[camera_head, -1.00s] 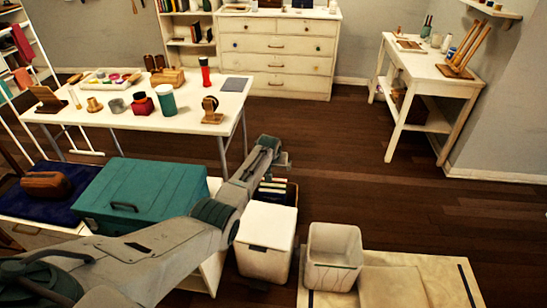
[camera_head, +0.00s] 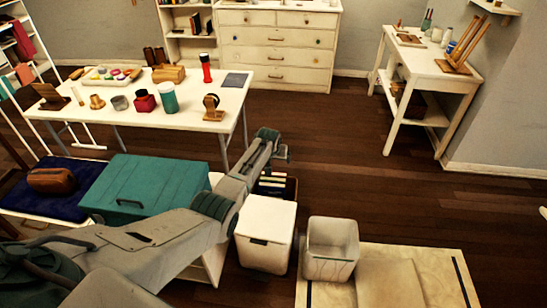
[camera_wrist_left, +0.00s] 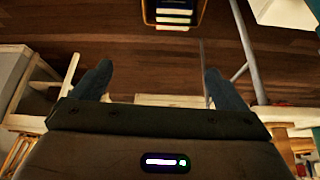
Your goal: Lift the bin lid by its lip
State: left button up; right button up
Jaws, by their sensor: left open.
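The white bin (camera_head: 263,256) stands on the floor in the lower middle of the head view. Its lid (camera_head: 268,219) lies shut on top, with a dark lip (camera_head: 258,240) at the front edge. My left gripper (camera_head: 283,152) is beyond and above the bin, apart from the lid. In the left wrist view its two fingers (camera_wrist_left: 157,84) are spread wide with nothing between them. The bin lid cannot be made out clearly in the wrist view. My right gripper cannot be identified.
An open white bin (camera_head: 331,265) stands right of the lidded one. A dark crate of books (camera_head: 272,184) is just behind it. A teal case (camera_head: 140,190) lies left of my arm. A pale board (camera_head: 435,262) is at lower right. Brown floor behind is clear.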

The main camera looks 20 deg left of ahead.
pick_arm(q)
jog(key=shift+r, duration=0.1)
jog(key=v, duration=1)
jog(key=shift+s+r+p, duration=0.25)
jog(key=shift+r+p, duration=0.05)
dwell(0.3)
